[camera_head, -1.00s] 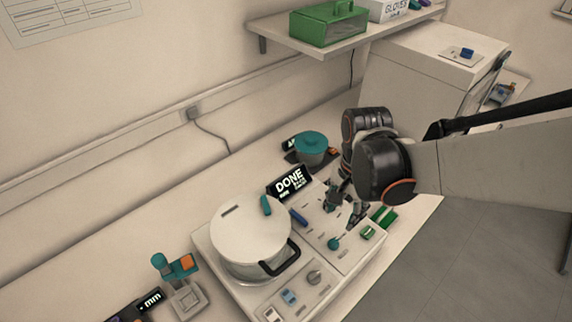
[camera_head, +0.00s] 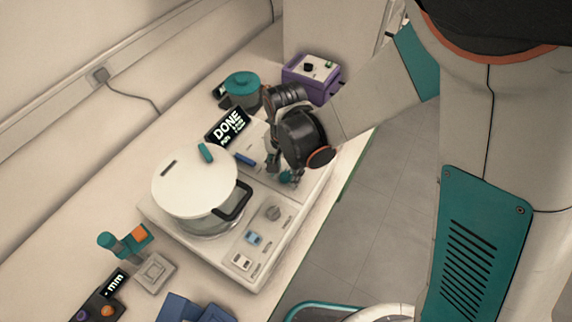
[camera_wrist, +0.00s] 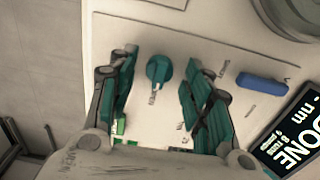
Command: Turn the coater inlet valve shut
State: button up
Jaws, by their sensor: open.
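The coater (camera_head: 262,222) is a white box on the bench with a lidded round chamber, a lit "DONE" display and a control panel. A teal knob (camera_wrist: 159,70) stands on its panel; it also shows small at the panel's right side in the head view (camera_head: 287,177). Its label is too small to read, so I cannot confirm it is the inlet valve. My gripper (camera_wrist: 161,60) is open, one finger on each side of the knob, with gaps to both. In the head view the arm hides much of the panel. A blue bar handle (camera_wrist: 262,84) lies right of the fingers.
The white-lidded chamber (camera_head: 195,180) with a black handle rises beside the panel. A teal-lidded pot (camera_head: 242,88) and a purple box (camera_head: 312,76) stand behind. A teal-and-orange device (camera_head: 125,240) is at the front left. Open floor lies beyond the bench's right edge.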

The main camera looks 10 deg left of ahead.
jog(key=shift+c, duration=0.2)
grip_shut()
jog(key=n+b, duration=0.1)
jog(key=n, duration=0.3)
jog(key=shift+n, duration=0.4)
jog(key=n+b, duration=0.1)
jog(key=n, duration=0.3)
jog(key=n+b, duration=0.1)
jog(key=n, duration=0.4)
jog(key=shift+n, duration=2.2)
